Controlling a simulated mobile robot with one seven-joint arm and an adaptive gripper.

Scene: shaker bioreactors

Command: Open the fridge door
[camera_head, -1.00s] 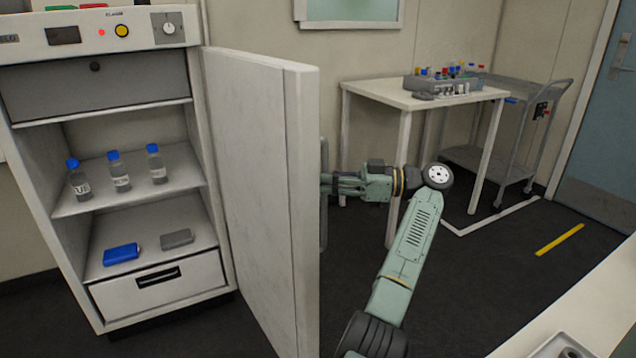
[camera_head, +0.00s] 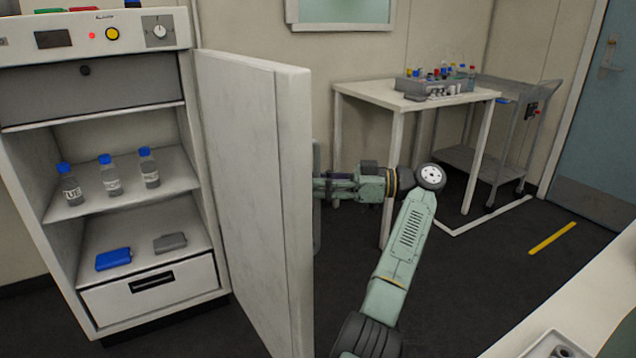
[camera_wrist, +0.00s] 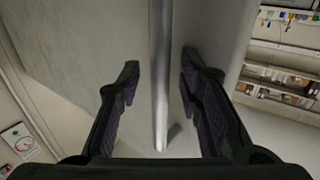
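The fridge door (camera_head: 245,180) stands wide open, swung out from the right side of the white fridge cabinet (camera_head: 155,305). Its vertical bar handle (camera_head: 317,225) is on the outer face, partly hidden by the door edge in the head view. My gripper (camera_head: 322,187) is at this handle, on the right side of the door. In the wrist view the metal handle (camera_wrist: 161,80) runs between the two dark fingers of my gripper (camera_wrist: 160,68). A gap shows on both sides of the bar, so the fingers are open around it.
Inside the fridge are three blue-capped bottles (camera_head: 109,177), a blue box (camera_head: 113,259) and a grey box (camera_head: 170,242). A white table (camera_head: 400,97) with a grey rack (camera_head: 435,85) and a grey cart (camera_head: 480,165) stand behind my arm. A white counter (camera_head: 590,300) is at the lower right.

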